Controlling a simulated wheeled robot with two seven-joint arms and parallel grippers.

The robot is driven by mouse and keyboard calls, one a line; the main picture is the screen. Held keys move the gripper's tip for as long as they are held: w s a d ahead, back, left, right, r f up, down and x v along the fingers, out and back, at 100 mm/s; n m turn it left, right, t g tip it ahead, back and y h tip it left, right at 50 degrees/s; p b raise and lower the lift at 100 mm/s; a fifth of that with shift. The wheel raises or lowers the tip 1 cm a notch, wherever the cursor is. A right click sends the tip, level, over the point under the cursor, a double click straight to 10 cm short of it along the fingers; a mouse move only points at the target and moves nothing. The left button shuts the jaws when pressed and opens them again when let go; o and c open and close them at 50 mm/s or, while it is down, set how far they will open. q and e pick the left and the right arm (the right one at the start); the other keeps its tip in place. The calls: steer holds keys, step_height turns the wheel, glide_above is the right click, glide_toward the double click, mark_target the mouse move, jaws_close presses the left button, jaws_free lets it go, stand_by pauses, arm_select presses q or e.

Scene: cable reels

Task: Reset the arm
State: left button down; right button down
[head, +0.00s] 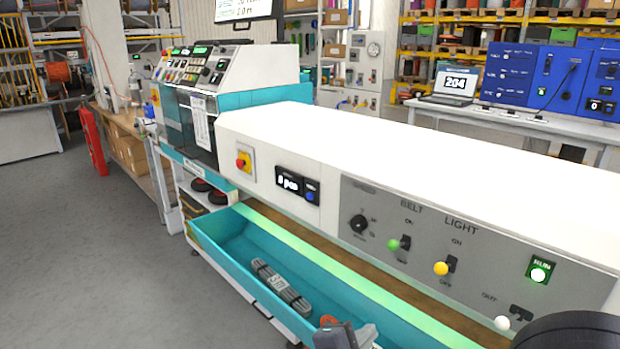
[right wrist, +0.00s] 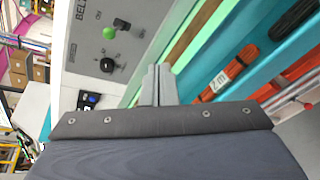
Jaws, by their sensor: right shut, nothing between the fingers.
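My right gripper (head: 345,335) is at the bottom edge of the head view, in front of the teal tray and the control panel. In the right wrist view its fingers (right wrist: 158,85) are together with nothing between them, pointing towards the panel and belt edge. My left gripper is not in view.
The teal tray (head: 225,231) holds a dark grey cable bundle (head: 282,287) and an orange cable bundle (right wrist: 232,70), mostly hidden by my gripper in the head view. The control panel (head: 400,270) has green and yellow toggles. Open grey floor (head: 90,250) lies left.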

steer(key=s+d+f+m+g+y, duration=0.45)
steer(key=s+d+m+g, duration=0.4)
steer(key=d, duration=0.45)
steer(key=s+a+r+m+t+y+p, duration=0.1)
steer(key=s+r+m+t+y, duration=0.1)
steer(key=s+m+y, duration=0.6)
steer(key=shift+s+a+r+m+p, duration=0.45)
steer(key=shift+r+m, duration=0.1)
steer(key=shift+m, duration=0.5)
steer(key=shift+t+y, duration=0.25)
